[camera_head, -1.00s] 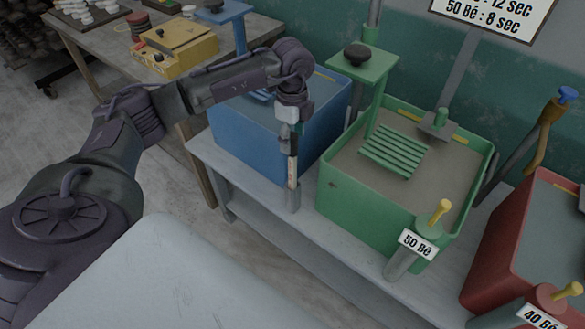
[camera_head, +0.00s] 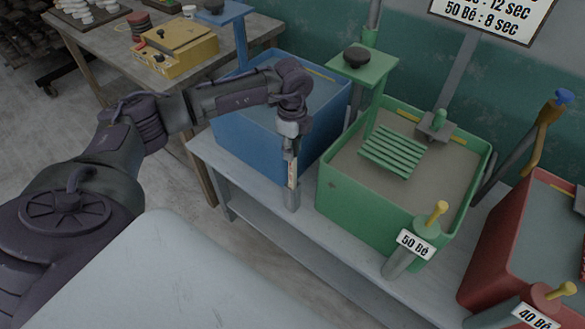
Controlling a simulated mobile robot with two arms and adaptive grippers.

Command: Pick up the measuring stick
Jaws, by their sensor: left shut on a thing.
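The measuring stick (camera_head: 292,175) is a thin, pale upright stick. Its lower end is inside a grey tube holder (camera_head: 292,199) at the front edge of the grey bench, between the blue and green tubs. My left gripper (camera_head: 291,156) points straight down from above and is shut on the upper part of the stick. The gripper's fingers hide the stick's top, and the tube hides its bottom. My right gripper is not in view.
The blue tub (camera_head: 250,139) stands close behind my gripper, and the green tub (camera_head: 348,207) with a slatted rack is to the right. A red tub (camera_head: 507,265) is at far right. Labelled tubes with yellow handles (camera_head: 437,211) line the front edge.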

